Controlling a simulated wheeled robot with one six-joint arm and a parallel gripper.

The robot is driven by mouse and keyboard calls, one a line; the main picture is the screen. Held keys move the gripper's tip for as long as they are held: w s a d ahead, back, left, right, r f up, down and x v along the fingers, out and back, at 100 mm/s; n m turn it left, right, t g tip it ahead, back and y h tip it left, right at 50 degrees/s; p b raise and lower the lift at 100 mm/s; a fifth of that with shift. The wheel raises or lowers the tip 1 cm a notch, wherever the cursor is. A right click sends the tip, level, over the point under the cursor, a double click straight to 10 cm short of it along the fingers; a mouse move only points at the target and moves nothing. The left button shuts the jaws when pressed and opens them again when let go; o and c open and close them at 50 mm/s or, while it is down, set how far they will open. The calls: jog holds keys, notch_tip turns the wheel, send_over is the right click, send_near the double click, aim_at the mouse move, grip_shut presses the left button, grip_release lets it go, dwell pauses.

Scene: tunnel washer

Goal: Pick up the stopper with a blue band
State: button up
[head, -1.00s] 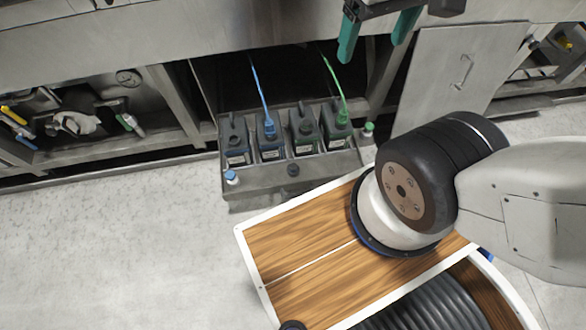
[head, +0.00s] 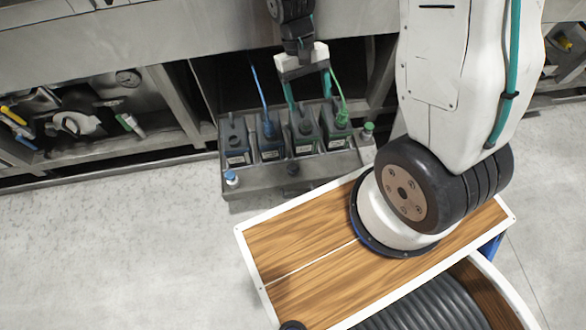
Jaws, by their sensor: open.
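The stopper with a blue band (head: 231,177) stands upright at the front left corner of the grey tray (head: 262,179). It has a blue top and a pale lower part. My gripper (head: 309,100) is open, with its two teal fingers pointing down. It appears over or behind the right-hand canisters, to the right of and farther back than the blue-banded stopper. I see nothing between the fingers except the canister area behind them. The exact height of the fingertips is hard to tell.
Several dark canisters (head: 235,150) stand in a row on the tray. A blue hose (head: 259,92) and a green hose (head: 338,88) rise from two of them. Floor to the left is clear.

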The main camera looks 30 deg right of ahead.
notch_tip(320, 180, down, 16)
jog(key=w+m, duration=0.1)
jog(key=m+t, duration=0.4)
jog(key=t, duration=0.1)
send_over(293, 166)
jog(key=f, duration=2.5)
jog(key=shift+s+f, duration=0.1)
jog(key=shift+s, duration=0.15)
jog(key=shift+w+a+f, duration=0.1)
jog(key=shift+w, duration=0.15)
notch_tip(293, 166, down, 8)
jog(key=shift+r, duration=0.2)
jog(key=c, duration=1.3)
